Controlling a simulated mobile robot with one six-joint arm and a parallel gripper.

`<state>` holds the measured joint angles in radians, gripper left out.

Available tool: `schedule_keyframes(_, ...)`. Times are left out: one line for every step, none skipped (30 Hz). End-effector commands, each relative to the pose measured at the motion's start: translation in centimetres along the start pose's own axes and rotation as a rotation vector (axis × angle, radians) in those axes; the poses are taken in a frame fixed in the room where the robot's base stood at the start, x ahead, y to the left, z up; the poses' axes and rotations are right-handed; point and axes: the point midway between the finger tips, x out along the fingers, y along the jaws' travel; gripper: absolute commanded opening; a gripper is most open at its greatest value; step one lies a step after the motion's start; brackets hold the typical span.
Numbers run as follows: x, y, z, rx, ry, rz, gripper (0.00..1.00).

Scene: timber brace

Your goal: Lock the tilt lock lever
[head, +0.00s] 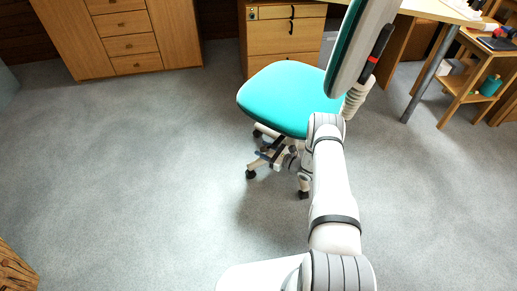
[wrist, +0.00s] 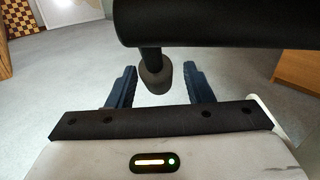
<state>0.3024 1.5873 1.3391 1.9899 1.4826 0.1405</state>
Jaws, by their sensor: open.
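An office chair with a teal seat (head: 290,98) stands right of centre in the head view. In the wrist view, a dark lever with a rounded grey-brown end (wrist: 153,76) hangs below a thick black bar; it appears to be the tilt lock lever. My gripper (wrist: 161,84) is open, with one blue finger on each side of the lever's end. A gap shows on both sides, so neither finger appears to touch it. How deep the lever sits between the fingers is hard to tell. In the head view my arm hides part of the chair's underside.
The black bar (wrist: 215,24) crosses the top of the wrist view, close above the fingers. The chair's backrest (head: 362,45) rises beside my arm. A drawer cabinet (head: 284,38) stands behind the chair, a small shelf (head: 463,82) at right. Floor at left is clear.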

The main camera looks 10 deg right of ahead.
Motion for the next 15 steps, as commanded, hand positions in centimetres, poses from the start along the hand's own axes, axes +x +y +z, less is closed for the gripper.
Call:
schedule_keyframes(0.8, 0.1, -0.1, -0.002, 0.000, 0.003, 0.46)
schedule_keyframes(1.2, 0.1, -0.1, -0.002, 0.000, 0.003, 0.46)
schedule_keyframes(1.6, 0.1, -0.1, -0.002, 0.000, 0.005, 0.46)
schedule_keyframes(1.9, 0.2, -0.1, -0.002, 0.000, 0.005, 0.46)
schedule_keyframes(2.1, 0.2, -0.1, -0.001, 0.000, 0.005, 0.46)
schedule_keyframes(2.3, 0.2, 0.0, 0.000, 0.000, 0.005, 0.46)
schedule_keyframes(2.4, 0.2, 0.0, 0.000, 0.000, 0.004, 0.46)
schedule_keyframes(2.4, 0.2, 0.0, 0.000, 0.000, 0.004, 0.46)
schedule_keyframes(2.5, 0.2, 0.0, 0.000, 0.000, 0.004, 0.46)
schedule_keyframes(2.5, 0.2, 0.0, 0.000, 0.000, 0.004, 0.46)
schedule_keyframes(2.5, 0.2, 0.0, 0.000, 0.000, 0.004, 0.46)
schedule_keyframes(2.5, 0.2, 0.0, 0.000, 0.000, 0.004, 0.46)
schedule_keyframes(2.5, 0.2, 0.0, 0.000, 0.000, 0.005, 0.46)
schedule_keyframes(2.5, 0.2, 0.0, 0.000, 0.000, 0.005, 0.46)
schedule_keyframes(2.5, 0.2, 0.0, 0.000, 0.000, 0.005, 0.46)
